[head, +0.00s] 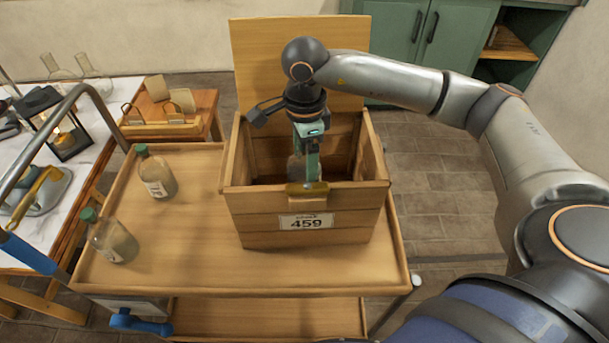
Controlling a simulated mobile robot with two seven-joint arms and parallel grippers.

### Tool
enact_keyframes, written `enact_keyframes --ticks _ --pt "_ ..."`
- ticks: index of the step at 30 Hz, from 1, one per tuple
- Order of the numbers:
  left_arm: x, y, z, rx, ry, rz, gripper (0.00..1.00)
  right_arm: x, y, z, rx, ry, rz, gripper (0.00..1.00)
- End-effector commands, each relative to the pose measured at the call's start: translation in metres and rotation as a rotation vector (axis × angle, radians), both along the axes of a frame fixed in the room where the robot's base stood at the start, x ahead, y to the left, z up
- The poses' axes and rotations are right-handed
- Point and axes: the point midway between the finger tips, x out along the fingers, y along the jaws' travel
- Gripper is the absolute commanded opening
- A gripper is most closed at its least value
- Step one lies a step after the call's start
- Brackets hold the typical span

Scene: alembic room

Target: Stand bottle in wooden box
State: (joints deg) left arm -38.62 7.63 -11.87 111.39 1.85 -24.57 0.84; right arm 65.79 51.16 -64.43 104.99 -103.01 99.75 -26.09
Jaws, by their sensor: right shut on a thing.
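The wooden box (258,213) stands on the wooden cart with its lid (256,68) raised at the back and a label reading 459 on its front. My right gripper (306,165) reaches down into the box's opening from above. It is shut on a bottle (296,169), of which only a greyish glass part shows inside the box; the fingers and the front wall hide the rest. I cannot tell whether its base touches the box floor. Two more bottles with green caps, one farther back (157,175) and one nearer (112,240), stand on the cart left of the box. My left gripper is out of view.
The cart top (180,262) is clear between the bottles and the box. A metal rail (62,110) runs along its left. A marble-topped table (75,185) with a lantern (65,140) is at left. A small wooden table (203,108) stands behind.

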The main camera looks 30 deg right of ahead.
Motion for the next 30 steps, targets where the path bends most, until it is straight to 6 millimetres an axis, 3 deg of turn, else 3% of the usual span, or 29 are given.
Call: enact_keyframes --ticks 11,22,23,27,30 --pt "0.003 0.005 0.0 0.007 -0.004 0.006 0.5 0.0 0.0 -0.039 0.001 -0.001 -0.001 0.0" --pt "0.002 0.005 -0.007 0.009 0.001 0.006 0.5 0.001 0.0 -0.045 0.001 -0.003 0.0 0.0" --pt "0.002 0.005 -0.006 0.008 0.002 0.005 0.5 0.0 0.0 -0.045 0.001 -0.001 0.0 0.85" --pt "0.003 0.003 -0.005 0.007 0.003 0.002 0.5 0.0 0.0 -0.044 0.001 -0.001 0.0 1.0" --pt "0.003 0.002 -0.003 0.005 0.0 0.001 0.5 0.0 0.0 -0.044 0.001 -0.001 0.0 1.0"
